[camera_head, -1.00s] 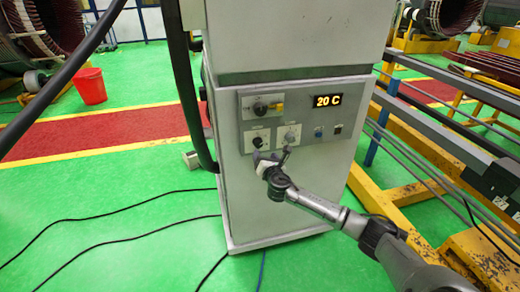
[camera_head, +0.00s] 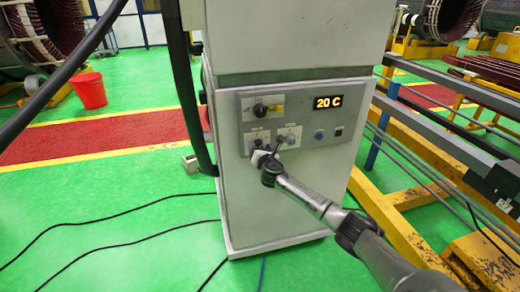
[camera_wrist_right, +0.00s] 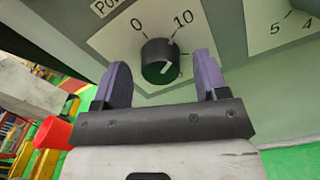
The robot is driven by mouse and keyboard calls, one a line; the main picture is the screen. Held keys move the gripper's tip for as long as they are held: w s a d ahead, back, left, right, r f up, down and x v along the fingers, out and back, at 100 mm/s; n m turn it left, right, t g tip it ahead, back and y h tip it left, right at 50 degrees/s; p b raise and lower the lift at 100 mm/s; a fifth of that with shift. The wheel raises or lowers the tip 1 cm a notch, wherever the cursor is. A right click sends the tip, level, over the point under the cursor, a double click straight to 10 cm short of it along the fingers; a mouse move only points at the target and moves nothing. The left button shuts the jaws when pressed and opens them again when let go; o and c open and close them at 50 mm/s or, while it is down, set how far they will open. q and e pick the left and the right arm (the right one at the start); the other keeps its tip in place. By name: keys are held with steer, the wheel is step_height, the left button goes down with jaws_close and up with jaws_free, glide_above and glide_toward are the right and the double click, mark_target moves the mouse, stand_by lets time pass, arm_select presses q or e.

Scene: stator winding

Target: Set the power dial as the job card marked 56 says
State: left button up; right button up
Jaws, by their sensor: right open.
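The power dial (camera_wrist_right: 158,61) is a round black knob on a pale plate in the right wrist view. The plate reads "0" at its upper left, "10" at its upper right and a cut-off "Po" label. A light mark shows on the knob's face; its exact setting is unclear. My right gripper (camera_wrist_right: 151,78) is open, its two purple-grey fingers either side of the knob; contact cannot be told. In the head view, the gripper (camera_head: 266,154) is at the cabinet's front panel (camera_head: 330,145), partly covering the lower left dials. No card marked 56 is readable. My left gripper is out of view.
A lit display (camera_head: 328,102) reads "20 C". A second dial (camera_head: 289,137) and a rotary switch (camera_head: 262,108) sit near the power dial. Yellow and grey racks (camera_head: 430,160) stand at the right. Black cables (camera_head: 120,240) lie on the green floor; a red bucket (camera_head: 90,90) stands behind.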

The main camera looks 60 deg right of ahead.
steer(key=c, duration=0.9)
